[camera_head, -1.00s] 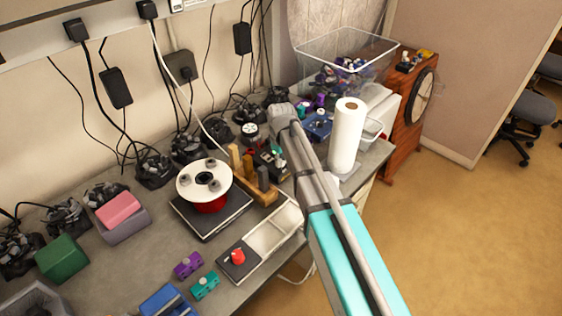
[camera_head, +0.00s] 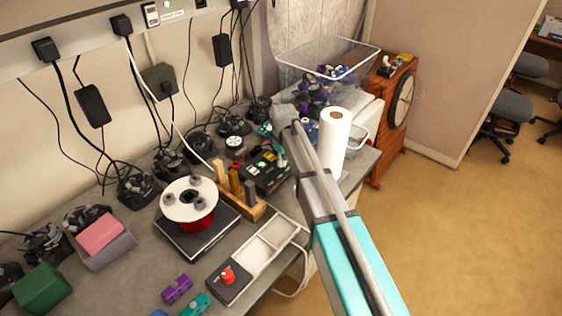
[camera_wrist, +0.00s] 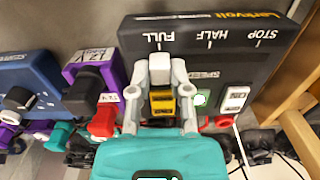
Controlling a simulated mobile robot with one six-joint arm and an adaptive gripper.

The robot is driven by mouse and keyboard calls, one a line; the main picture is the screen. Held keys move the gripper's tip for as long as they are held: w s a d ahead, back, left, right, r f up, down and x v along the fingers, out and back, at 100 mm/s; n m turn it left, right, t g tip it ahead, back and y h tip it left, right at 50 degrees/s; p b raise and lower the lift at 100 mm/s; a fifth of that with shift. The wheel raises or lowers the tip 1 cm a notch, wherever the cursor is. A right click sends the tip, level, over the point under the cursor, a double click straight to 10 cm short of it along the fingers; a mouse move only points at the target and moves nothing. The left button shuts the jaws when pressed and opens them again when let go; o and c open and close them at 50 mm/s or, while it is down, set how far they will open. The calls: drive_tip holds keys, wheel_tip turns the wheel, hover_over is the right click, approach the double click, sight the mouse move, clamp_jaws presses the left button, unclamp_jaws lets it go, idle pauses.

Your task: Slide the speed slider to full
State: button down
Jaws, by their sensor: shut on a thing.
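The black speed controller box (camera_wrist: 225,48) lies on the bench, with FULL, HALF and STOP printed upside down in the wrist view. My gripper (camera_wrist: 160,75) is shut just below the FULL label, on the left part of the box. A yellow part (camera_wrist: 162,102) shows between the fingers. The word SPEED is partly visible right of the fingers. In the head view, the controller (camera_head: 262,178) sits behind the wooden rack, and my gripper (camera_head: 279,157) is at its right end.
Purple (camera_wrist: 82,95) and blue (camera_wrist: 33,88) boxes stand close left of the controller in the wrist view. The wooden rack (camera_head: 256,209) is in front of it in the head view. A paper towel roll (camera_head: 333,145) stands right of my arm. A red-knobbed controller (camera_head: 229,284) is nearer.

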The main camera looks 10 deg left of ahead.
drive_tip(key=c, duration=0.6)
unclamp_jaws()
drive_tip(key=shift+o, duration=0.2)
drive_tip(key=shift+s, duration=0.1)
drive_tip(key=shift+r, duration=0.1)
